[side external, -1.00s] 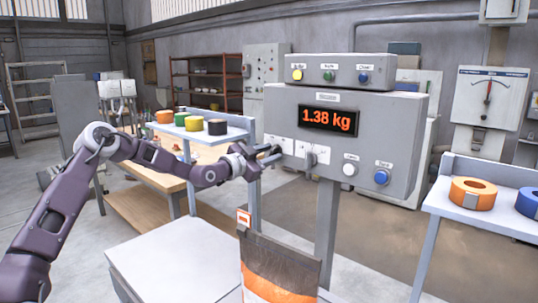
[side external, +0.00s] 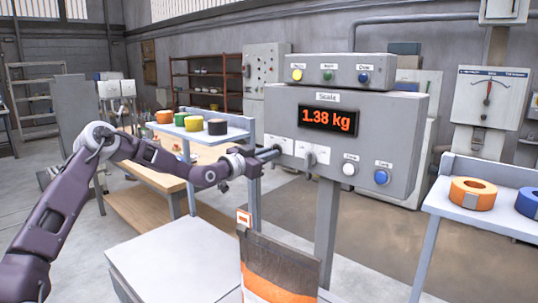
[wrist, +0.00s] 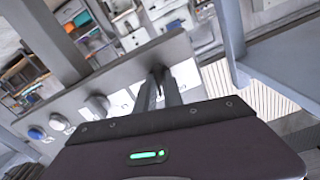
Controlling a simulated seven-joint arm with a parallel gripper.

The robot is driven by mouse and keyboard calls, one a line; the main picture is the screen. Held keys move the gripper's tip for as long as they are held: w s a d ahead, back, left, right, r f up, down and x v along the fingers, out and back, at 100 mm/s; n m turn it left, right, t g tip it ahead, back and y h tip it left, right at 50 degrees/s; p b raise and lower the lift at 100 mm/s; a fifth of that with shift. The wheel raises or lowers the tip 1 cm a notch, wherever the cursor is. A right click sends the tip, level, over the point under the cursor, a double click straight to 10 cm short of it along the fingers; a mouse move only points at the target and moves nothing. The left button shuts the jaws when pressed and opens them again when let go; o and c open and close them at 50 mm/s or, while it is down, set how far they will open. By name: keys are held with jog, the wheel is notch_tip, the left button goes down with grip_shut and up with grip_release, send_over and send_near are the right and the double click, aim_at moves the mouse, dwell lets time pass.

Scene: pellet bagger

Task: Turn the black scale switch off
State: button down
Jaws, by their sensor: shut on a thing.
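The grey scale box (side external: 390,140) stands on a post and its display (side external: 327,120) reads 1.38 kg in orange. My gripper (side external: 274,153) reaches in from the left to the lower left of the box's front. In the wrist view my gripper's fingers (wrist: 165,88) are close together at the panel, shut on the black scale switch. The switch is almost wholly hidden between the fingertips, so its position cannot be read. A grey knob (side external: 310,158) sits just right of it on a white plate, and it also shows in the wrist view (wrist: 98,106).
A white button (side external: 348,169) and a blue button (side external: 382,177) are at the lower right of the panel. A box with yellow, green and blue buttons (side external: 340,73) sits on top. An orange-printed bag (side external: 278,268) stands below. Tape rolls lie on a right shelf (side external: 480,215).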

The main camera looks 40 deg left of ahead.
jog(key=shift+n, duration=4.2)
jog(key=c, duration=1.5)
grip_release()
jog(key=shift+o, duration=0.2)
jog(key=s, duration=0.7)
